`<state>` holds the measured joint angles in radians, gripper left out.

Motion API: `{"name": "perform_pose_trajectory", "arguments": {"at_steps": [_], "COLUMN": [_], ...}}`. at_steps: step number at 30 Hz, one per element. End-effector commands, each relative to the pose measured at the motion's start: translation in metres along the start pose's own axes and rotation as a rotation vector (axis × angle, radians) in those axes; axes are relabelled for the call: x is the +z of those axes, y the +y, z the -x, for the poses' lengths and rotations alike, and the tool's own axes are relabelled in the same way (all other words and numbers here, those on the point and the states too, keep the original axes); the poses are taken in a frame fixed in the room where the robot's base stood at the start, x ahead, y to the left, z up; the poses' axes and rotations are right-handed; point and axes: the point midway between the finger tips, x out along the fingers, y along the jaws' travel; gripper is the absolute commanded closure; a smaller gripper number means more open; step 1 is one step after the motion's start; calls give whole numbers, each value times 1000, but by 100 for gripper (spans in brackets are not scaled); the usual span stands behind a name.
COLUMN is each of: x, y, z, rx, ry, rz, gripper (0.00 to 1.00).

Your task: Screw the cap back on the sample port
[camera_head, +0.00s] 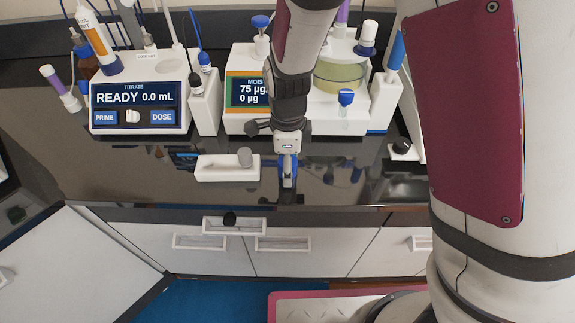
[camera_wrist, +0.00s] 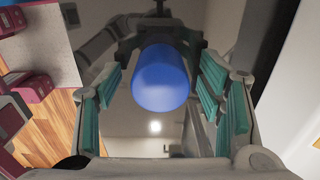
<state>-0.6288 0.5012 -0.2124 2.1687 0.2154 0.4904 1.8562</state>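A blue cap (camera_wrist: 160,78) sits between the two fingers of my gripper (camera_wrist: 160,48), with its rounded end towards the wrist camera. The fingertips close in on both sides of its far end, and the contact itself is partly hidden. In the head view my gripper (camera_head: 288,178) points down over the dark counter, with blue showing between the fingers. Behind it is the white moisture instrument (camera_head: 302,117), with a blue-topped fitting (camera_head: 346,97) on its front right. I cannot tell which opening is the sample port.
A white block (camera_head: 215,172) with a grey cylinder (camera_head: 245,157) lies just left of my gripper. A titrator (camera_head: 135,100) stands at the back left. A black knob (camera_head: 401,147) is at the right. The counter's front edge and drawers are close below.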

Motion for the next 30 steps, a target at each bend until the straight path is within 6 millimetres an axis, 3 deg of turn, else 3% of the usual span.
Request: {"name": "perform_pose_trajectory", "arguments": {"at_steps": [1,6,7,14,30], "x": [0,0,0,0,0], "y": [0,0,0,0,1], "z": [0,0,0,3,41], "rx": [0,0,0,0,0], "ry": [0,0,0,0,0], "rz": [0,0,0,0,-1], "gripper": [47,85,88,88,88]}}
